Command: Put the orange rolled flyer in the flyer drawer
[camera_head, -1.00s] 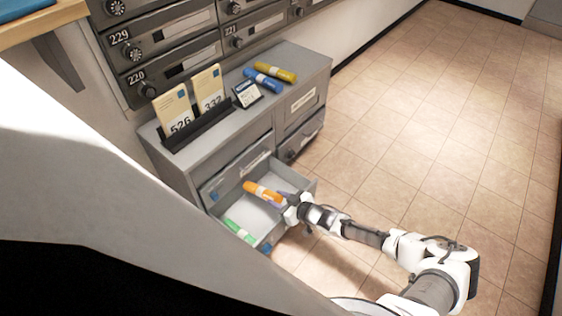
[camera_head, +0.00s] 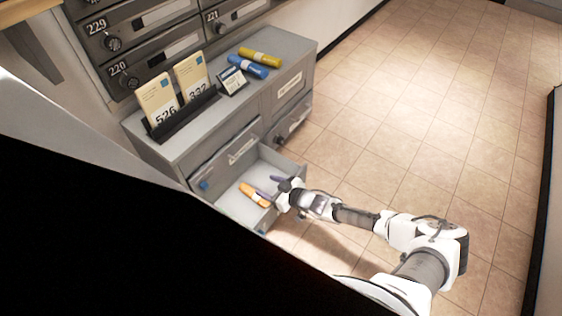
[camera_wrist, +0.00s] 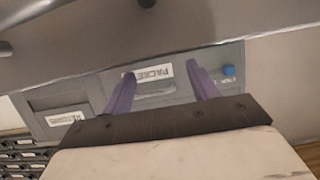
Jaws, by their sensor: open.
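The orange rolled flyer (camera_head: 253,194) lies inside the open drawer (camera_head: 238,208) of the grey cabinet, low between its walls. My gripper (camera_head: 276,189) is open at the drawer's right side, with its purple fingers apart near the flyer's right end. I cannot tell whether a finger still touches the flyer. In the wrist view, the open gripper (camera_wrist: 164,84) shows both fingers with nothing visible between them, and the flyer does not show there. The drawer's near left part is hidden by my own body.
Blue (camera_head: 248,66) and yellow (camera_head: 260,57) rolled flyers lie on the cabinet top (camera_head: 285,50). A black holder (camera_head: 183,118) with numbered cards and a small sign (camera_head: 232,81) stand there too. Mailboxes (camera_head: 150,45) are behind. The tiled floor (camera_head: 430,110) at right is clear.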

